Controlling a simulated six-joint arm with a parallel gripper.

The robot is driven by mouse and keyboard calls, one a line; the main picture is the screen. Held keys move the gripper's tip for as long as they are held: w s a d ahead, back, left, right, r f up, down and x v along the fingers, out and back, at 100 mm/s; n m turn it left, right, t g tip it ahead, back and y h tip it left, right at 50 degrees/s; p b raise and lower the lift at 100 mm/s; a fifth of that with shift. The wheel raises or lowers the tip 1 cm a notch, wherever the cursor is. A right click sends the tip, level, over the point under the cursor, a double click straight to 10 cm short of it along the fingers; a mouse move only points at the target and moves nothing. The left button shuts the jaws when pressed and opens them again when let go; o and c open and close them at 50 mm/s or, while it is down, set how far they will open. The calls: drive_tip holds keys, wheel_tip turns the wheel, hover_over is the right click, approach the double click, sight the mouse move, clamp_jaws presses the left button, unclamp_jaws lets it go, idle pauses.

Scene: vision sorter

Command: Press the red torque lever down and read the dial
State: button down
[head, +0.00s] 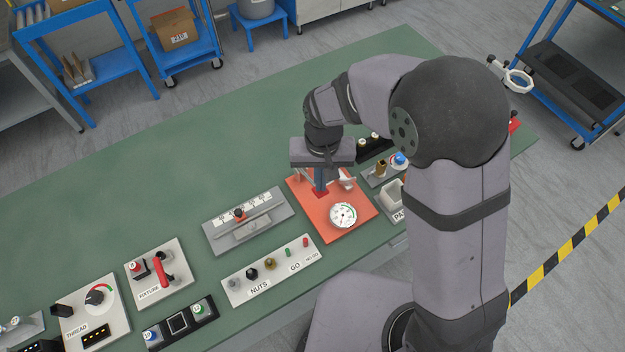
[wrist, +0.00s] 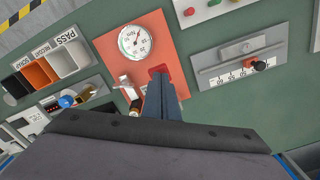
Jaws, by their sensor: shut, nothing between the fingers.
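The orange-red torque plate (head: 352,226) lies on the green bench below my gripper, and it also fills the upper middle of the wrist view (wrist: 105,48). Its round white dial (head: 343,215) has a green arc and a thin needle; the face also shows in the wrist view (wrist: 135,41), too small to read a value. My gripper (head: 321,190) is shut and empty, pointing down. In the wrist view its blue-grey fingertips (wrist: 160,80) are at a dark red pad (wrist: 158,70), apparently the lever's end. I cannot tell whether they touch. The fingers hide part of the lever.
A grey slider gauge (head: 248,223) lies left of the plate, and the NUTS panel (head: 270,268) is in front of it. Sorting bins (wrist: 62,56) stand close on the plate's other side. The bench's left back (head: 150,180) is clear.

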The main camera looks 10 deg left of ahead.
drive_tip(key=shift+f+b, duration=1.6)
drive_tip(key=shift+f, duration=1.05)
drive_tip(key=shift+r, duration=0.2)
wheel_tip(320, 180, up, 11)
drive_tip(key=p, duration=0.9)
drive_tip(key=shift+p, duration=0.4)
drive_tip(key=shift+f, duration=0.15)
